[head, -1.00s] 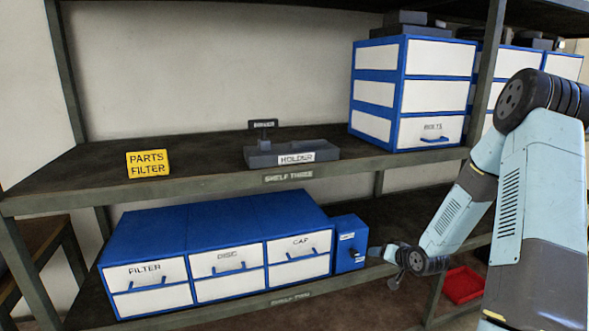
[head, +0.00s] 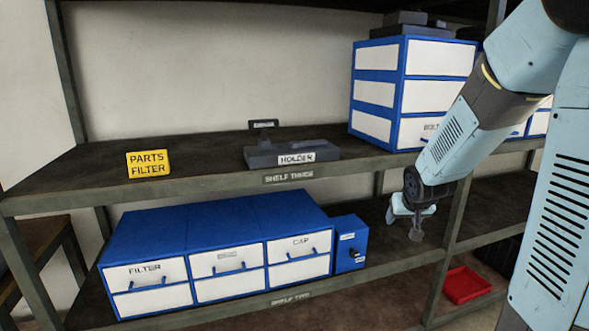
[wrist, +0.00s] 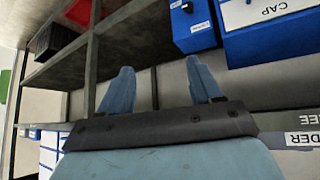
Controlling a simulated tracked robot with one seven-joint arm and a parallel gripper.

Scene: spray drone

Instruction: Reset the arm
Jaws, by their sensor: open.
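My arm reaches in from the right of the head view, its light blue links in front of the shelving. My gripper (head: 414,218) hangs in front of the shelf at the right, between the upper and lower boards, beyond the small blue box. In the wrist view my gripper (wrist: 165,90) shows two blue fingers spread apart with nothing between them. The wrist picture is upside down relative to the room. My gripper touches nothing that I can see.
Metal shelving bears a blue drawer unit (head: 190,230) marked FILTER and CAP, a small blue box (head: 349,232), a grey holder (head: 262,158), a yellow sign (head: 148,164) and a BOLTS drawer cabinet (head: 375,93). A red tray (head: 468,285) lies low at right. A shelf post (head: 446,235) stands close right of my gripper.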

